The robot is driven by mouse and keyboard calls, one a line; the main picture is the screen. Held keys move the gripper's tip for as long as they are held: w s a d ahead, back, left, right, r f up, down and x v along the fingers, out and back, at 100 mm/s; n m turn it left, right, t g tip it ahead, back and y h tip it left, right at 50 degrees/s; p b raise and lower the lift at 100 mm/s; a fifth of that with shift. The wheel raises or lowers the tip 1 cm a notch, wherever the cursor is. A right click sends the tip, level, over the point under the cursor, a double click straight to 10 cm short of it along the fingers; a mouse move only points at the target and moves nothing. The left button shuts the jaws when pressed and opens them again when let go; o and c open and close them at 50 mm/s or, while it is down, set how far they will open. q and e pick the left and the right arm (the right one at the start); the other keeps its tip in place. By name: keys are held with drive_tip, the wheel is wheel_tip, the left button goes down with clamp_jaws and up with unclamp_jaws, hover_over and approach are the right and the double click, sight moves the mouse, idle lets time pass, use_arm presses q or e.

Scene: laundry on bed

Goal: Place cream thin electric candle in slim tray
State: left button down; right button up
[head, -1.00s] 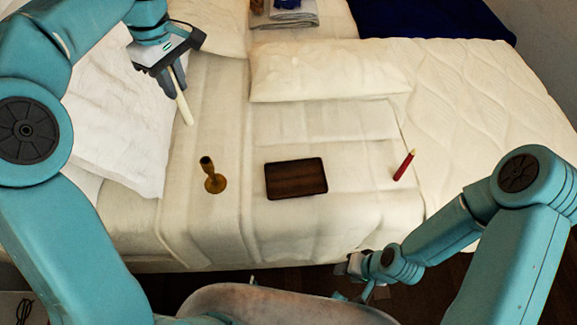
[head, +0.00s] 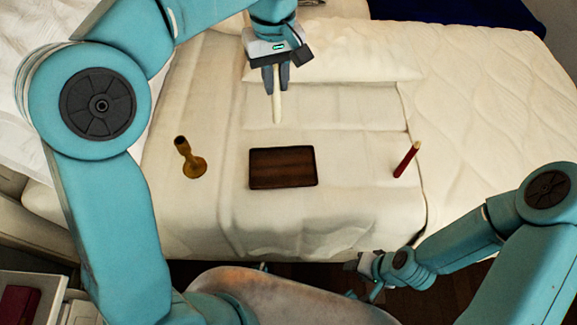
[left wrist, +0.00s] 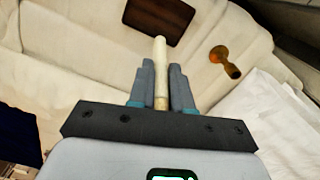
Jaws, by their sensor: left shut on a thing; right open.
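My left gripper (head: 276,80) is shut on the cream thin electric candle (head: 277,108), which points down from the fingers. In the head view the candle is above and apart from the slim tray (head: 283,168), a dark brown rectangular tray lying empty on the bed. In the left wrist view the candle (left wrist: 160,62) sticks out between the fingers (left wrist: 161,85) and the tray (left wrist: 158,18) shows beyond its tip. My right gripper (head: 360,264) is open and empty, low by the bed's front edge.
A brass candle holder (head: 190,160) stands left of the tray. A red candle (head: 407,160) is on the bed to the right. A white pillow (head: 350,62) lies behind. The cover around the tray is clear.

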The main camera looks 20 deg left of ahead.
use_arm(q)
drive_tip(key=shift+d+f, duration=0.2)
drive_tip(key=shift+d, duration=0.25)
wheel_tip(320, 180, down, 20)
drive_tip(key=b, duration=0.3)
drive_tip(key=shift+s, duration=0.15)
drive_tip(key=shift+f, duration=0.1)
drive_tip(key=c, duration=1.1)
unclamp_jaws()
drive_tip(key=shift+o, duration=0.2)
